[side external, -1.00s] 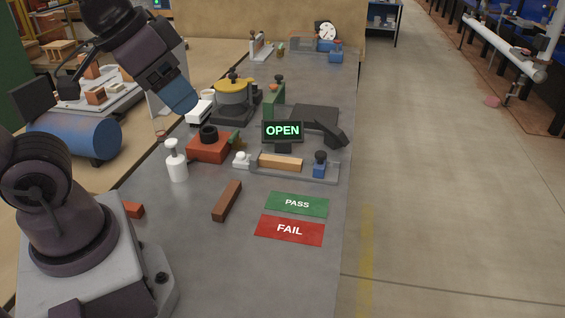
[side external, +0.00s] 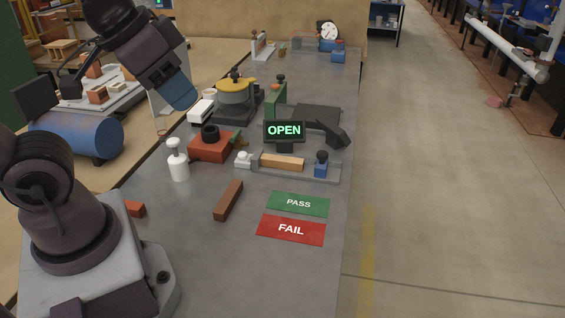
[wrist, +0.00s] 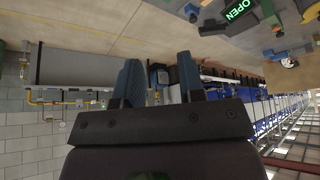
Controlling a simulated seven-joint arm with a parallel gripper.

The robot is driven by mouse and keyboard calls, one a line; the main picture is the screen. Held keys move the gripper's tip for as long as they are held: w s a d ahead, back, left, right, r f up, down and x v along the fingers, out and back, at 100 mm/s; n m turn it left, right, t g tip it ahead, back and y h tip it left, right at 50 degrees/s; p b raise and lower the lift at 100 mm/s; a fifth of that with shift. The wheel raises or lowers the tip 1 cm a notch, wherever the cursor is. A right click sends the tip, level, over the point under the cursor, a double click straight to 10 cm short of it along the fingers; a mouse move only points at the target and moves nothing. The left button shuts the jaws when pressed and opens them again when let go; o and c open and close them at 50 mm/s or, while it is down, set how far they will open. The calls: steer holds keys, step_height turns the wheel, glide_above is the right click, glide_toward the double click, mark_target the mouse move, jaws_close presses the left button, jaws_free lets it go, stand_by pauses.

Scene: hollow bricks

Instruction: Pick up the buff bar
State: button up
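The buff bar (side external: 282,162) is a light tan block lying in a grey fixture (side external: 258,173) on the bench, between a white knob and a blue block at the fixture's ends. My gripper (side external: 181,96) is raised high at the upper left in the side view, well apart from the bar. In the wrist view, the two blue fingers of my gripper (wrist: 159,78) stand apart with nothing between them. The bar cannot be made out in the wrist view.
A sign reading OPEN (side external: 284,131) stands just behind the fixture. A dark brown bar (side external: 228,200), green PASS plate (side external: 298,204) and red FAIL plate (side external: 291,230) lie in front. A white bottle (side external: 178,163) and red block (side external: 210,148) stand left.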

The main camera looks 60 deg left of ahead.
steer(key=m+g, duration=0.6)
steer(key=m, duration=0.3)
glide_above(282, 158)
step_height(282, 158, down, 21)
step_height(282, 158, down, 13)
steer(key=shift+r, duration=0.1)
steer(key=shift+c, duration=0.2)
jaws_close()
